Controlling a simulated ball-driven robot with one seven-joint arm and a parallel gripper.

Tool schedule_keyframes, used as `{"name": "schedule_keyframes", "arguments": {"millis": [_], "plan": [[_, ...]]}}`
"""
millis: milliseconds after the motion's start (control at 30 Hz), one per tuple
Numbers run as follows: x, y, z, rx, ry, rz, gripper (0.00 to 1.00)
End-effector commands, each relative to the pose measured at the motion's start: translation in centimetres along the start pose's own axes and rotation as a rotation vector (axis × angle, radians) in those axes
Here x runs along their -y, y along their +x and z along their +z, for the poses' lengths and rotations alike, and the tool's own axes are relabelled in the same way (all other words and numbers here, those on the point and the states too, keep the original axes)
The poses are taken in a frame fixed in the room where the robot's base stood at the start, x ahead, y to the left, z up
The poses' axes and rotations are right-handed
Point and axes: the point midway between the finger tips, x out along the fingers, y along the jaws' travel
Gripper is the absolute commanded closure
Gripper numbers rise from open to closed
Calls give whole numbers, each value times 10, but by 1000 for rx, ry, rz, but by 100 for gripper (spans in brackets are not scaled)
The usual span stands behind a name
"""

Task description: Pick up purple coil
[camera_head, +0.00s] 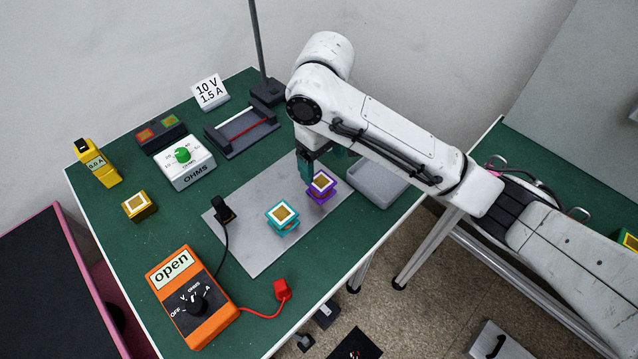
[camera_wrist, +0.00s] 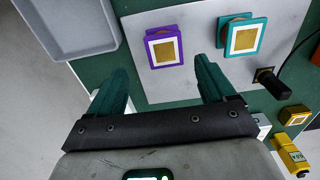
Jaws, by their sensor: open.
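The purple coil (camera_head: 321,187) has a white-and-gold square top and stands on the right part of the grey mat (camera_head: 245,252). It also shows in the wrist view (camera_wrist: 164,48), ahead of my gripper and between the lines of the two fingers. A similar teal coil (camera_head: 282,217) stands to its left in the head view; in the wrist view it (camera_wrist: 241,38) is on the right. My gripper (camera_wrist: 160,85) has its two dark green fingers spread wide with nothing between them. In the head view my gripper (camera_head: 322,168) is just behind the purple coil and partly hidden by my arm.
A grey tray (camera_head: 377,190) lies right of the purple coil. A yellow coil (camera_head: 139,206), an orange meter (camera_head: 190,298) with a red lead, a black probe (camera_head: 223,209) and an OHMS box (camera_head: 185,163) stand to the left. A stand (camera_head: 267,92) rises behind.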

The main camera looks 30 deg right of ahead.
Motion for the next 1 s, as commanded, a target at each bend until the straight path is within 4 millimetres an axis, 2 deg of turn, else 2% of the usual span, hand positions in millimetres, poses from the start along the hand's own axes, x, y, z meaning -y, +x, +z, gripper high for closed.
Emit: {"name": "schedule_keyframes", "arguments": {"millis": [100, 367, 633, 933, 1000], "plan": [[0, 17, 0, 1, 2, 0, 17], [2, 34, 1, 1, 1, 1, 17], [7, 70, 2, 0, 1, 2, 17], [7, 76, 2, -2, 1, 1, 17], [7, 76, 2, -2, 0, 1, 22]]}}
